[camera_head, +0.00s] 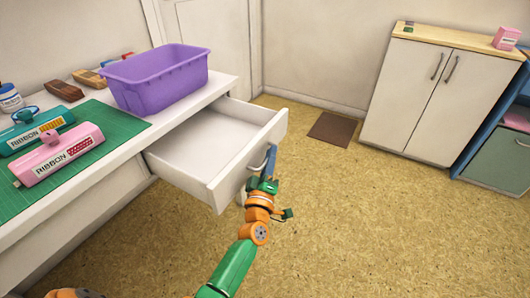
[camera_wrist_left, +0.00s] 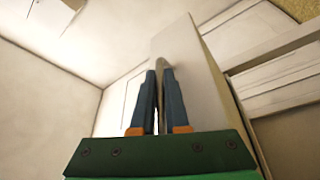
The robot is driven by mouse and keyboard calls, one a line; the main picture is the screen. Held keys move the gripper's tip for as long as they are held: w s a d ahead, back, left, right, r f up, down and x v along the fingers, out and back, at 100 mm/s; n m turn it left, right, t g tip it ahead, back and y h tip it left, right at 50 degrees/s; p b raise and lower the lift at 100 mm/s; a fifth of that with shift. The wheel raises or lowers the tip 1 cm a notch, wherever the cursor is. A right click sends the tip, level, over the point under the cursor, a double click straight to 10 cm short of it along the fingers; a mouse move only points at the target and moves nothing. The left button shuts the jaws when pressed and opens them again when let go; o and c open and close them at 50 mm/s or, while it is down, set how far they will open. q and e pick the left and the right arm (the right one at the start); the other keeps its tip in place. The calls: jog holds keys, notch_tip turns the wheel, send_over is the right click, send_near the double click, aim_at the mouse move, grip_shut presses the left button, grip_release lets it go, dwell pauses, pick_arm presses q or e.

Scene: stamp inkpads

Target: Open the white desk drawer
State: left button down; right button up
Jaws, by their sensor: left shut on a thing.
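The white desk drawer (camera_head: 212,143) is pulled well out from the white desk (camera_head: 110,186), and its inside looks empty. Its front panel (camera_head: 236,172) faces right in the head view. My left gripper (camera_head: 268,163) is at the outer side of that panel, with its blue fingers shut on the drawer handle. In the left wrist view, the fingers (camera_wrist_left: 159,85) close around the curved handle (camera_wrist_left: 161,64) beside the pale drawer front (camera_wrist_left: 195,70). Most of the handle is hidden by the fingers. My right gripper is not in view.
A purple bin (camera_head: 157,80) stands on the desk near the drawer. A green mat (camera_head: 98,112) holds a teal and a pink ribbon box (camera_head: 60,158). A white cabinet (camera_head: 420,95) stands at the back right. The floor right of the drawer is clear.

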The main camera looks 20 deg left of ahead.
pick_arm(q)
jog(key=shift+d, duration=0.6)
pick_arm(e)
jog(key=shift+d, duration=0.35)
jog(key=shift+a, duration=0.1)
pick_arm(q)
jog(key=c, duration=1.2)
grip_release()
jog(key=shift+a, duration=0.1)
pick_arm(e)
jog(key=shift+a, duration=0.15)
pick_arm(q)
jog(key=shift+s, duration=0.15)
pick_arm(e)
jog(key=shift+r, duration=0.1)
pick_arm(q)
jog(key=p+v, duration=0.1)
jog(key=v, duration=0.6)
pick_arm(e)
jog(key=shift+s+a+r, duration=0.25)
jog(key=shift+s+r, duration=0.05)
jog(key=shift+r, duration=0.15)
